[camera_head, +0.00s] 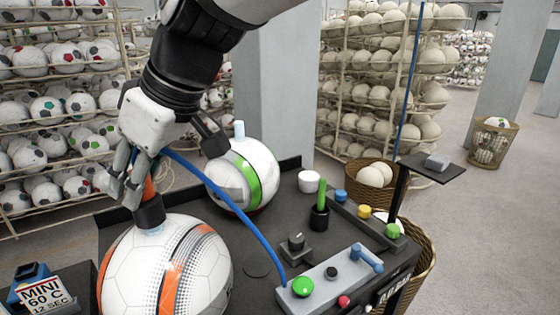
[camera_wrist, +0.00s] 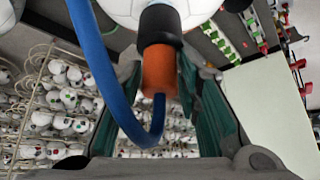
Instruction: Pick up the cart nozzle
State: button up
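The cart nozzle (camera_head: 149,205) has a black collar and an orange body, with a blue hose (camera_head: 235,205) joined to it. It stands on top of the white ball with orange stripes (camera_head: 190,262). In the wrist view the orange part of the nozzle (camera_wrist: 158,68) lies between my green-padded fingers, with the hose looping past on the left. My gripper (camera_head: 132,185) is open around the nozzle, with a visible gap on the left side; contact on the right cannot be told. Part of the nozzle is hidden behind the fingers in the head view.
A green-striped ball (camera_head: 243,175) stands behind on the black cart top (camera_head: 262,245). A grey control box (camera_head: 325,280) with a green button, a black knob block (camera_head: 297,247) and a green-handled tool (camera_head: 320,205) are to the right.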

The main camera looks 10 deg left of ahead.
grip_shut()
jog(key=shift+r, duration=0.1)
